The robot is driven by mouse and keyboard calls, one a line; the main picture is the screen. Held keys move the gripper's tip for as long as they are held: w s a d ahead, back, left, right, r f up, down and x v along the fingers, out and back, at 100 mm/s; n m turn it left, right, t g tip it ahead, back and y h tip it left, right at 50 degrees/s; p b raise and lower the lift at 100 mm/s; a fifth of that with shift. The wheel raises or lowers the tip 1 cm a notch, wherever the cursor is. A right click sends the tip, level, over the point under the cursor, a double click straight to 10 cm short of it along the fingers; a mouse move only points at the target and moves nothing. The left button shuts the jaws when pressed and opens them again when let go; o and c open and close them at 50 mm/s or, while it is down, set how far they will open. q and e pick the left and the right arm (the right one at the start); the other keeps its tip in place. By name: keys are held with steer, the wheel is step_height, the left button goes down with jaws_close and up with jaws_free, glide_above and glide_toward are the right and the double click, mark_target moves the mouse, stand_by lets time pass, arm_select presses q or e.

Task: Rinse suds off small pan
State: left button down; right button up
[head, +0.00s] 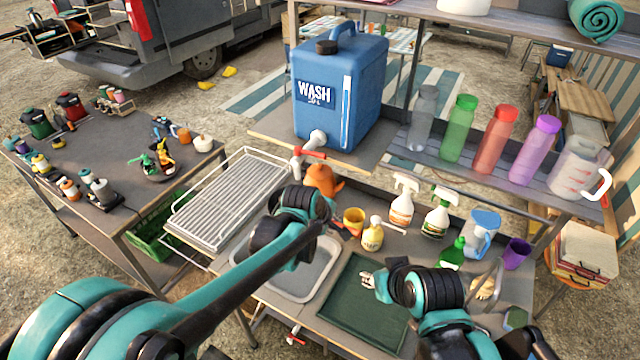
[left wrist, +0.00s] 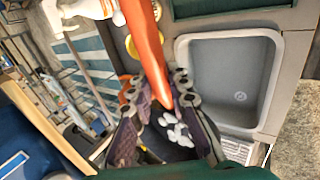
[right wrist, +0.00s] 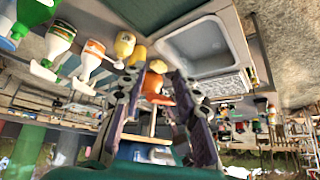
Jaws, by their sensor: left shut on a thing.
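The small pan (head: 322,178) shows as an orange shape just below the red-handled tap (head: 310,153). My left gripper (head: 318,205) is shut on it, above the sink. In the left wrist view the orange pan (left wrist: 150,50) is seen nearly edge-on, running up from between the fingers (left wrist: 165,105). White suds patches (left wrist: 177,130) show on a dark surface there. The grey sink basin (head: 300,275) lies below. My right gripper (head: 372,282) is above the dark green mat. Its fingers (right wrist: 155,80) are parted, with nothing seen between them. Whether water runs is not clear.
The blue WASH jug (head: 340,95) stands on the shelf above the tap. A drying rack (head: 230,195) is left of the sink. A yellow cup (head: 353,221), yellow bottle (head: 373,236) and spray bottles (head: 401,208) stand behind the basin. The green mat (head: 350,310) is mostly clear.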

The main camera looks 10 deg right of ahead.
steer(key=w+r+n+y, duration=0.3)
steer(key=w, duration=0.5)
steer(key=n+t+y, duration=0.4)
steer(key=n+y, duration=0.1)
steer(key=y, duration=0.6)
glide_toward(302, 149)
steer(key=shift+m, duration=0.3)
steer(key=x, duration=0.8)
steer(key=shift+w+a, duration=0.15)
steer(key=shift+c, duration=0.4)
jaws_close()
